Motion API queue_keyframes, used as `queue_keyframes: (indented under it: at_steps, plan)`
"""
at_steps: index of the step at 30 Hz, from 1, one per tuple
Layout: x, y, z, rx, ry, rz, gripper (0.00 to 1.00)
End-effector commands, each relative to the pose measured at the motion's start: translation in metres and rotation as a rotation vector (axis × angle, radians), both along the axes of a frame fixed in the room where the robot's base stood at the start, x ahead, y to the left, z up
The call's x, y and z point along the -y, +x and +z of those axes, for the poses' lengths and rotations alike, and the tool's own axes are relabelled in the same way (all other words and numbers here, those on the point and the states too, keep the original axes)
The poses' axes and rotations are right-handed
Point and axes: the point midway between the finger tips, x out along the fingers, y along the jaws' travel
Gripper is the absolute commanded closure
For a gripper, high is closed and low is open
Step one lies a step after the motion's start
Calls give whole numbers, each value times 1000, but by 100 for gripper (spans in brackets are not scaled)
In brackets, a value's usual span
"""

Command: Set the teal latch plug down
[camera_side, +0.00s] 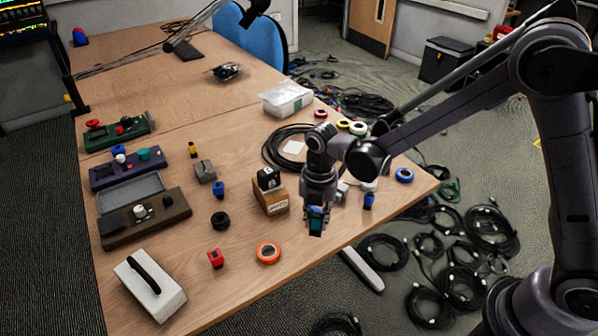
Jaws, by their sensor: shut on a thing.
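My gripper (317,213) points down near the front right edge of the wooden table (235,265). It is shut on the teal latch plug (316,227), a small dark teal block showing below the fingers. The fingers hide most of the plug. I cannot tell from this view whether the plug touches the table or hangs above it.
A wooden box with a black block (269,179) stands just left of my gripper. An orange tape ring (268,253) and a blue piece (369,200) lie nearby. Coloured connector boxes (145,212) line the table's left side. Coiled cables (290,145) lie behind my gripper.

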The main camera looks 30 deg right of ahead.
Motion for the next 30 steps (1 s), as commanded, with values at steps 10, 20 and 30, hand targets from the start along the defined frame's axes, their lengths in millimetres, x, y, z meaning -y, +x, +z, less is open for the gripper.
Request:
queue_keyframes:
  at_steps: [10, 20, 30]
  plan:
    - [-31, 5, -23, 0, 0, -1, 100]
    - [-31, 6, -58, 0, 0, -2, 100]
    - [-31, 5, -61, 0, 0, -2, 100]
